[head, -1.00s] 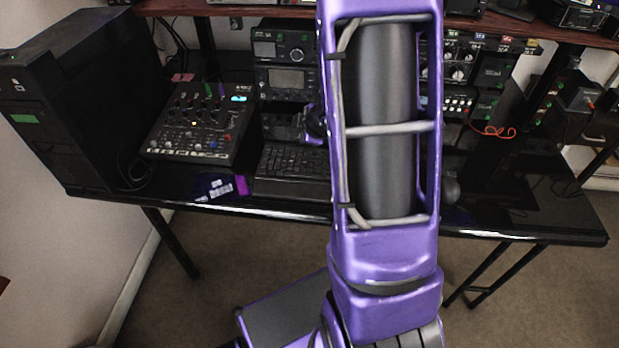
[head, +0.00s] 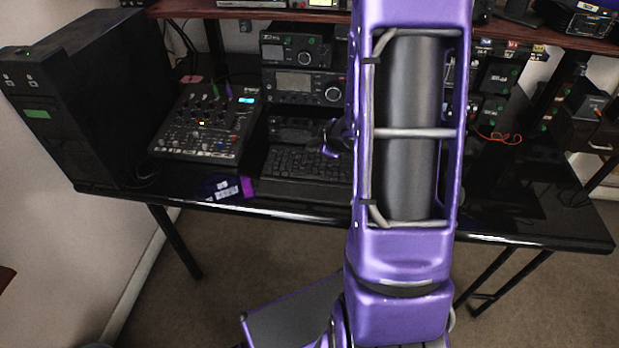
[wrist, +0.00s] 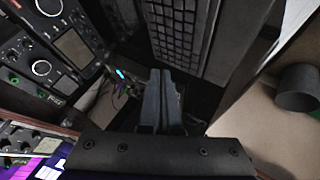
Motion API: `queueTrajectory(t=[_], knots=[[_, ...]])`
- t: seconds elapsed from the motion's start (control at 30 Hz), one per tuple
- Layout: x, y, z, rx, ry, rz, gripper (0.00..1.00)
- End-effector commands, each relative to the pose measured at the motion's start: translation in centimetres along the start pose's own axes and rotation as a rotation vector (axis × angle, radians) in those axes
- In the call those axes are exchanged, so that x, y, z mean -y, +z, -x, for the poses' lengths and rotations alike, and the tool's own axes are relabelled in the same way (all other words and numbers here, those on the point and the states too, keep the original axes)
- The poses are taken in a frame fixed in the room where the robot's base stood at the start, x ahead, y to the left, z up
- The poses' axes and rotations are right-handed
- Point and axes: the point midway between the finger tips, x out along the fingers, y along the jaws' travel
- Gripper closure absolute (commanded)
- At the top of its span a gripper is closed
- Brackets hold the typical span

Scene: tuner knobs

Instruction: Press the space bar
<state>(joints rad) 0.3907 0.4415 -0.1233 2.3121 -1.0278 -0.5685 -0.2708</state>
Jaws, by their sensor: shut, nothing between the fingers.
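The black keyboard (head: 290,163) lies on the dark desk. Its right part is hidden behind my arm in the head view. In the wrist view the keyboard (wrist: 176,30) shows at the top, its rows of keys running beside a plain dark strip. I cannot clearly pick out the space bar in either view. My gripper (wrist: 162,78) is shut and empty, its grey fingers pointing toward the keyboard's near end in the wrist view. In the head view part of my gripper (head: 331,150) shows dark and purple over the keyboard's right side. Contact with the keys cannot be told.
A mixer (head: 207,128) with knobs stands left of the keyboard, and stacked radio units (head: 297,88) stand behind it. A black computer tower (head: 85,115) fills the desk's left end. The desk's glossy front edge (head: 270,212) is clear.

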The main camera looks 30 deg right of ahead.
Motion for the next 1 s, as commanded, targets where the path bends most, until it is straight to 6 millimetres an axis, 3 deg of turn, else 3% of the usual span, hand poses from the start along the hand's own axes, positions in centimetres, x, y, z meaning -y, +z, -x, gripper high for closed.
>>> queueTrajectory(t=[0.5, 1.0], knots=[[3.6, 3.6, -4.9, 0.001, -0.002, -0.001, 1.0], [3.9, 3.9, -5.3, 0.0, 0.0, 0.001, 1.0]])
